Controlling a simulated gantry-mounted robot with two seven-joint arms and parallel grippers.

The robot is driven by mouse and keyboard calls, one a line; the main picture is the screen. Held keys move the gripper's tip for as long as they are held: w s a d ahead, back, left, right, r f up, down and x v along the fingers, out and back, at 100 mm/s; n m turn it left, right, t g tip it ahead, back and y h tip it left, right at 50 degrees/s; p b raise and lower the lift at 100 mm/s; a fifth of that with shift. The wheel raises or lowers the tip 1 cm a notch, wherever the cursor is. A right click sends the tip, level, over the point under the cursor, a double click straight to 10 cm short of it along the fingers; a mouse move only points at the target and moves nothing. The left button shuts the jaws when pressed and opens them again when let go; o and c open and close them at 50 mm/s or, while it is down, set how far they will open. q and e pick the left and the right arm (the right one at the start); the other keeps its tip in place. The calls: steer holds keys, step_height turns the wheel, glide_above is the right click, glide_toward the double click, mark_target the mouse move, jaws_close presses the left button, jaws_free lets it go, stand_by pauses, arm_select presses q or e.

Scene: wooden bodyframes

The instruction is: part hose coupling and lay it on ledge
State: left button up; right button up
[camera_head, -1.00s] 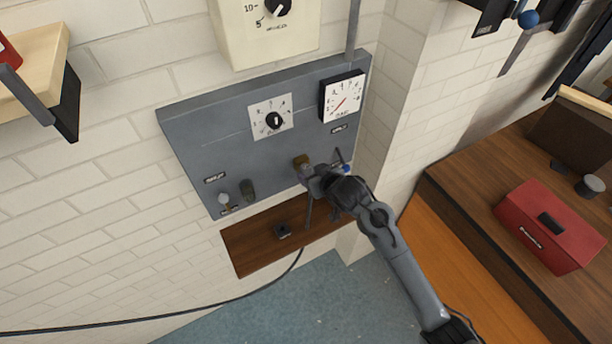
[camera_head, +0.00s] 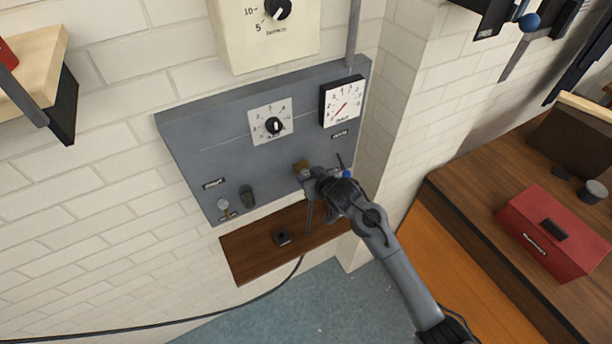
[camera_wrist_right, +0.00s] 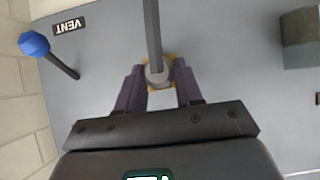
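My right gripper (camera_head: 308,175) is at the lower part of the grey wall panel (camera_head: 225,160). In the right wrist view its two fingers (camera_wrist_right: 158,85) stand on both sides of the grey hose coupling (camera_wrist_right: 158,75), close against it. The coupling sits at a brass-coloured fitting (camera_head: 301,167) on the panel. The black hose (camera_head: 309,218) hangs from it, passes in front of the ledge and runs off to the lower left. The brown wooden ledge (camera_head: 250,262) is below the panel. My left gripper is not in view.
A small black block (camera_head: 283,238) sits on the ledge; the ledge is bare to its left. A blue-knobbed lever (camera_wrist_right: 35,44) is near the coupling by the VENT label. A red toolbox (camera_head: 550,232) stands on the right bench.

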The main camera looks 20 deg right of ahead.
jaws_close()
steer(key=shift+s+p, duration=0.45)
steer(key=shift+p, duration=0.1)
steer(key=shift+s+d+p, duration=0.1)
steer(key=shift+s+p, duration=0.15)
steer(key=shift+p, duration=0.05)
stand_by(0.3)
steer(key=s+p, duration=0.2)
steer(key=shift+s+d, duration=0.25)
steer(key=shift+s, duration=0.05)
stand_by(0.5)
